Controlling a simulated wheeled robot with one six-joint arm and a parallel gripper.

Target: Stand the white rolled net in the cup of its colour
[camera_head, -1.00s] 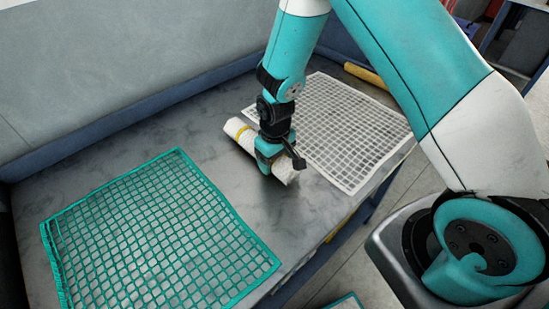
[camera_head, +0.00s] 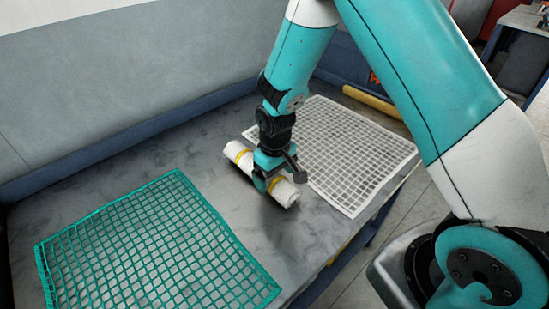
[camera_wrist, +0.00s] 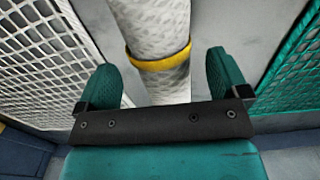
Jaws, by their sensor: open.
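The white rolled net (camera_head: 243,161) lies flat on the grey table, with two yellow bands around it. My gripper (camera_head: 267,184) is over its near half, pointing down, with the jaws apart. In the wrist view the white roll (camera_wrist: 158,30) with a yellow band (camera_wrist: 160,62) runs up the picture between the two open fingers of my gripper (camera_wrist: 164,82), with gaps on both sides. How deep the fingers reach beside the roll is hard to tell. No cup is visible in either view.
A green net panel (camera_head: 150,245) lies flat at the left of the table (camera_head: 215,205). A white net panel (camera_head: 345,150) lies just right of the roll. A yellow rod-like thing (camera_head: 371,101) lies at the far right edge.

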